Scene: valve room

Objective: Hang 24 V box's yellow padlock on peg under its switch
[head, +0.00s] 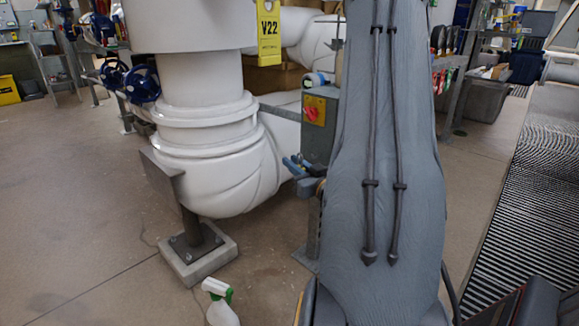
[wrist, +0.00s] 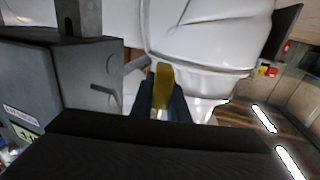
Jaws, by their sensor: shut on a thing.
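My gripper (wrist: 162,92) is shut on the yellow padlock (wrist: 163,78), whose yellow body shows between the dark fingers in the wrist view. Its shackle cannot be made out. The grey switch box (head: 321,140) stands behind my arm in the head view, with a red switch (head: 313,113) on a yellow plate. In the wrist view the box (wrist: 88,75) is left of the gripper. A thin peg (wrist: 103,89) sticks out from its face toward the padlock, apart from it. In the head view the blue fingertips (head: 296,164) show just below the box; the padlock is not visible there.
A large white pipe (head: 215,165) on a concrete-footed stand is left of the box. A spray bottle (head: 220,304) is on the floor. My arm hides much of the right side. Open floor lies left.

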